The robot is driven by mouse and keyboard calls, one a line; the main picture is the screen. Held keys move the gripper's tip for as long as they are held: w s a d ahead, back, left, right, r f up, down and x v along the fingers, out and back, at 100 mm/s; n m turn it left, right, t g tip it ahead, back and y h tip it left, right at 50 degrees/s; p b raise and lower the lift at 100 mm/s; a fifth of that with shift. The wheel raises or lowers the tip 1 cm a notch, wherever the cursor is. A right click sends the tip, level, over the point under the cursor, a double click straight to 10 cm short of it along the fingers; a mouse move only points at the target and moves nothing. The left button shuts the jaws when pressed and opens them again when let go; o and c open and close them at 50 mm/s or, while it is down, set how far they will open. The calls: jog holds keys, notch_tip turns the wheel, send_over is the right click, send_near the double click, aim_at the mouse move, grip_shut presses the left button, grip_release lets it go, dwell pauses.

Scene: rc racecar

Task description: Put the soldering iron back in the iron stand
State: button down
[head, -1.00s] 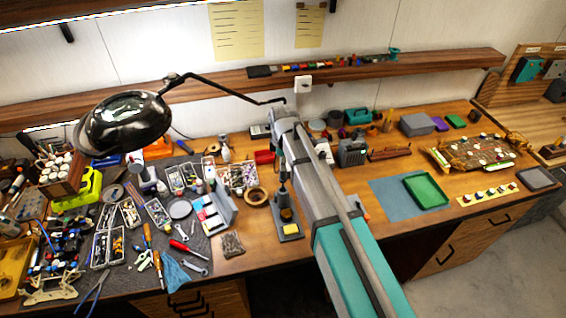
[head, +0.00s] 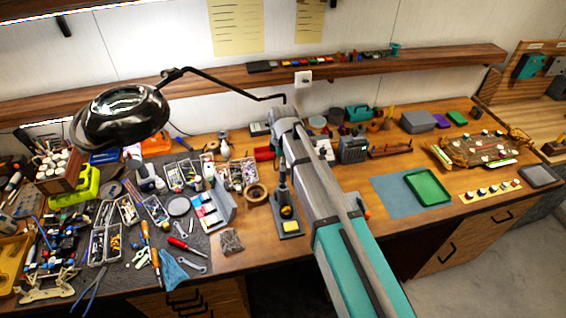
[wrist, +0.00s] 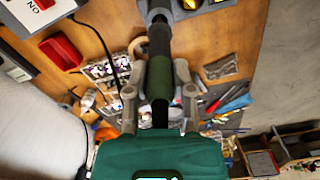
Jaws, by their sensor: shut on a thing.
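My gripper (wrist: 160,92) is shut on the soldering iron (wrist: 160,62). Its dark green and black handle lies between the two grey fingers in the wrist view. The iron stand (wrist: 185,10) is at the top edge of that view, at the far end of the iron. In the head view the stand (head: 291,231) is a grey base with a yellow sponge on the bench near the front edge. My gripper (head: 282,188) hangs right above it there, below the end of my arm. The iron's tip is hidden, so I cannot tell whether it is inside the holder.
A tape roll (head: 256,193), an open grey case (head: 214,212) and a mesh pouch (head: 231,242) are left of the stand. A lamp (head: 122,115) overhangs the left side. A green tray (head: 428,187) lies on a blue mat to the right. A black cord (wrist: 107,42) runs beside my gripper.

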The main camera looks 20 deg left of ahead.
jog(key=shift+f+b, duration=1.7)
jog(key=shift+f, duration=0.05)
jog(key=shift+c, duration=2)
grip_release()
jog(key=shift+o, duration=0.2)
jog(key=o, duration=0.4)
jog(key=shift+c, duration=0.2)
jog(key=shift+r, duration=0.1)
jog(key=shift+r+p, duration=4.45)
jog(key=shift+p, duration=0.1)
